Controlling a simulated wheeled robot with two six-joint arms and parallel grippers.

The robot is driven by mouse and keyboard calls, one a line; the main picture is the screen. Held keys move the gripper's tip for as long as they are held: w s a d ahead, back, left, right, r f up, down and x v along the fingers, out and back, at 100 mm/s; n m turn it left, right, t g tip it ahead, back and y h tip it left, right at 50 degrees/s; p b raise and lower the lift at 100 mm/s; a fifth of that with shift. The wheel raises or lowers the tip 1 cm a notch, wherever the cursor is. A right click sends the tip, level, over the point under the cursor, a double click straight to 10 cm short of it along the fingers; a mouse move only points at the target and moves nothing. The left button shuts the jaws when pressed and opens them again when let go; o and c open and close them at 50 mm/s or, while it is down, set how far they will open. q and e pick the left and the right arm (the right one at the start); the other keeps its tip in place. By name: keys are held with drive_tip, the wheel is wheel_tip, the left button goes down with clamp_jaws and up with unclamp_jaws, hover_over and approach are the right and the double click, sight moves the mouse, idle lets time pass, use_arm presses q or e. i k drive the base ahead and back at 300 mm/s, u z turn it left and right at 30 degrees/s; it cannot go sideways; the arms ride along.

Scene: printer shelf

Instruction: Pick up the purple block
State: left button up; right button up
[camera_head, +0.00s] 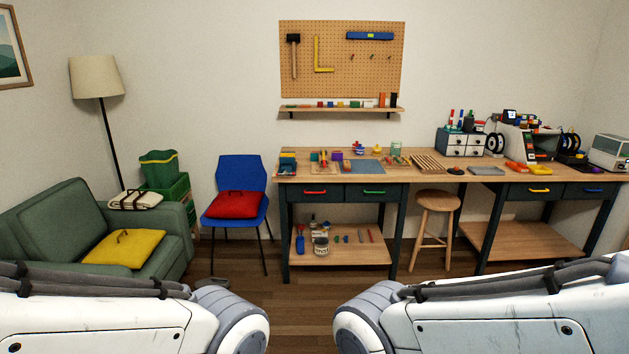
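A small purple block (337,156) shows on top of the left wooden workbench (345,178), toward the back, behind other small coloured items. It is far off and small in view. My two white arms show only as links along the bottom of the head view, well short of the bench. Neither gripper is in view.
A blue mat (367,166) and several small parts crowd the benchtop. A wooden stool (436,204) stands at the bench's right. A blue chair (240,180) with a red cushion (237,204) and a green armchair (62,213) are left. Open floor (305,290) lies before the bench.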

sight(336, 155)
drive_tip(key=z, duration=0.1)
drive_tip(key=i, duration=4.65)
drive_tip(key=u, duration=0.05)
